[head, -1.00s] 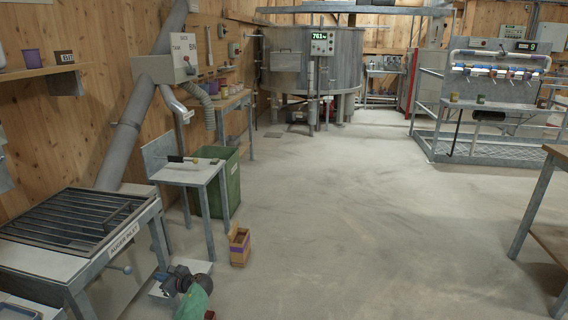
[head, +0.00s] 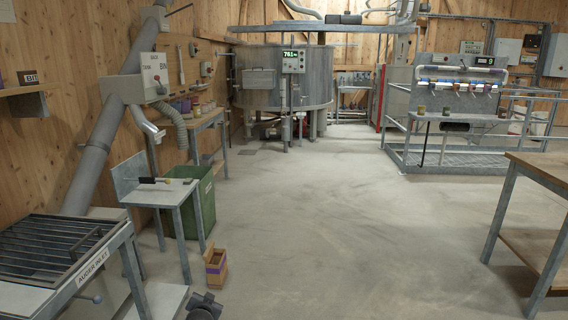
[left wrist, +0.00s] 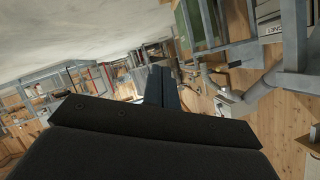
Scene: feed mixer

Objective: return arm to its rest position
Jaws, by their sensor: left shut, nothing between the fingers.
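My left gripper (left wrist: 162,86) shows in the left wrist view, its two dark fingers lying together at the middle of the picture, beyond the wide black wrist body. It is shut with nothing between the fingers. The room around it appears tilted and upside down in that view, and the fingers touch nothing that I can see. In the head view, a small dark part shows at the bottom edge, and I cannot tell whether it belongs to my arm. My right gripper is in neither view.
The auger inlet grate (head: 50,248) stands at left, near a small metal table (head: 165,193) and a green bin (head: 190,222). A small wooden box (head: 215,268) is on the floor. A workbench (head: 540,175) stands at right. The middle floor is clear.

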